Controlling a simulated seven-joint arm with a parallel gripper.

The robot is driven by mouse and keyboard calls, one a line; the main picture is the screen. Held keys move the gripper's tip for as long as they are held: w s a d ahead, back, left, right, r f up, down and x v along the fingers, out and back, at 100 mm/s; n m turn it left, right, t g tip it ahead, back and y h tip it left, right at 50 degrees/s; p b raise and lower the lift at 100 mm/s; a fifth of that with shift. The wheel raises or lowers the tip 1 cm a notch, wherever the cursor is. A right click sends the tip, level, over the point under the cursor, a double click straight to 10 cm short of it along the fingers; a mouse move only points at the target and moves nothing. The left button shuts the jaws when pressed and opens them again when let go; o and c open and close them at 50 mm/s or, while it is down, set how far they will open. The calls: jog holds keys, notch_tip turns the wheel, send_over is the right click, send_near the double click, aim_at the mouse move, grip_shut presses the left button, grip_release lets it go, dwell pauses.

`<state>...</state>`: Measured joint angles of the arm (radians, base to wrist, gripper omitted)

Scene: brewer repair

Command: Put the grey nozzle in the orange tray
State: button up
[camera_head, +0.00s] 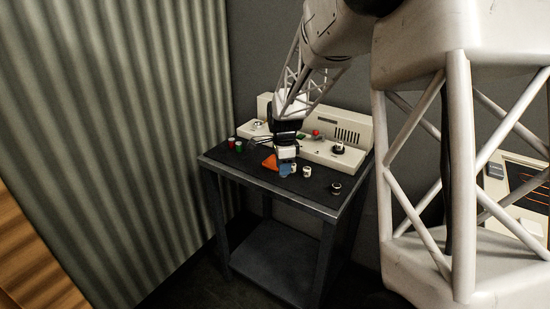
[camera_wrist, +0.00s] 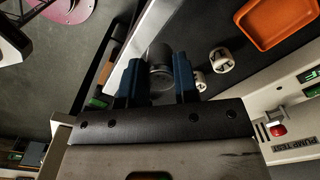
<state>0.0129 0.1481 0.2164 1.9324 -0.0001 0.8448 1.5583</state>
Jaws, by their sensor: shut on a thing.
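My gripper (camera_wrist: 157,82) has blue fingers closed on the sides of the grey nozzle (camera_wrist: 158,57), a short round grey piece, in the wrist view. The orange tray (camera_wrist: 284,40) is at the top right of the wrist view, apart from the nozzle. In the head view the tray (camera_head: 269,163) lies on the dark table, just left of my gripper (camera_head: 286,171). The nozzle cannot be made out there behind the blue fingers.
White round parts (camera_head: 307,171) stand right of my gripper, one also in the wrist view (camera_wrist: 221,61). A dark-and-light round part (camera_head: 336,187) is near the table's right edge. The cream brewer (camera_head: 322,150) stands behind.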

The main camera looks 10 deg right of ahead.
send_over(275, 164)
jog(key=shift+f, duration=0.65)
dwell(0.4)
jog(key=shift+f, duration=1.8)
jog(key=shift+f, duration=0.1)
jog(key=o, duration=0.9)
notch_tip(275, 164, up, 12)
jog(key=shift+r, duration=0.15)
